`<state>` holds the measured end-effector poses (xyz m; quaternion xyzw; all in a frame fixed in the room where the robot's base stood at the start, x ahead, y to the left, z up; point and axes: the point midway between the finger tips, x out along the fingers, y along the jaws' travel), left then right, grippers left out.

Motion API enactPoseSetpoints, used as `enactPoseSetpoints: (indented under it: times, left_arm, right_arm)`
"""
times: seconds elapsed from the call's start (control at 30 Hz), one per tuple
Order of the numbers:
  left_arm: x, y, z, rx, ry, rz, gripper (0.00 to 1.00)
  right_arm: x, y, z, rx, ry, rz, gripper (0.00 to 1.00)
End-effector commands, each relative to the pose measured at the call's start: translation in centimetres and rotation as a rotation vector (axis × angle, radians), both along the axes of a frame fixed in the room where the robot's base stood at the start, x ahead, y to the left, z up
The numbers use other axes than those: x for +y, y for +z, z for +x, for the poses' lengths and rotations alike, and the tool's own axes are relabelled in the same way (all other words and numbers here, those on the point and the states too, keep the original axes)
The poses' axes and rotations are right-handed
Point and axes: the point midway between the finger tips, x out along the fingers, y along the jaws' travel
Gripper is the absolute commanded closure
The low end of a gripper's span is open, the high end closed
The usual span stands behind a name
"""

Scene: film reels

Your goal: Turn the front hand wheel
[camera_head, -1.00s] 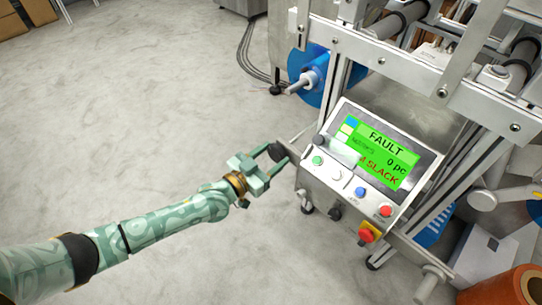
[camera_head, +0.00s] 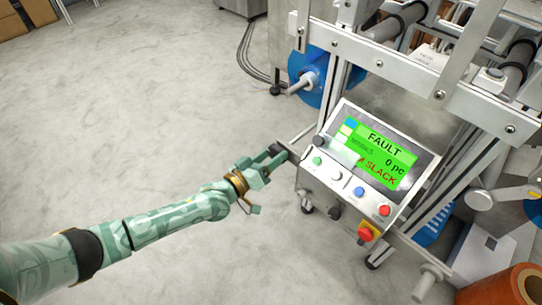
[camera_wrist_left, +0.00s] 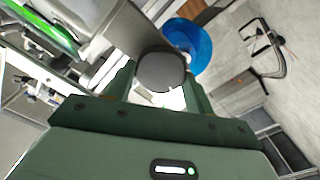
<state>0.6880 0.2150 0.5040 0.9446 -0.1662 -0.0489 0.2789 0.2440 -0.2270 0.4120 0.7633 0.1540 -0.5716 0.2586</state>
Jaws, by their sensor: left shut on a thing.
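The front hand wheel shows as a grey crank arm (camera_wrist_left: 133,36) with a dark rounded knob (camera_wrist_left: 160,72) in the left wrist view. In the head view it is at the left side of the control box and mostly hidden by my fingers. My left gripper (camera_head: 276,160) reaches in from the left. Its green fingers stand on both sides of the knob and are shut on it. My right gripper is not in view.
The control box (camera_head: 335,192) has several buttons and a green screen (camera_head: 378,158) reading FAULT and SLACK. A red and yellow stop knob (camera_head: 368,232) is at its lower edge. A blue reel (camera_head: 318,72) is behind. The floor on the left is clear.

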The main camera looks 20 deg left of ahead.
Motion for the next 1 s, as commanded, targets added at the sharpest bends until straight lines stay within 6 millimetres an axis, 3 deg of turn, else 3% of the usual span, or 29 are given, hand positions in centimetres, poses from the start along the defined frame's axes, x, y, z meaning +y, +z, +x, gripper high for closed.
enactPoseSetpoints:
  times: [0.5,1.0]
  left_arm:
    - [0.19,-0.38,-0.05,0.144,0.001,-0.38,0.69]
    - [0.22,-0.46,-0.07,0.188,0.001,-0.501,0.69]
  right_arm:
    - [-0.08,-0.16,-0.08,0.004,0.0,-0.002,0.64]
    - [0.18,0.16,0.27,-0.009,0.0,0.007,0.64]
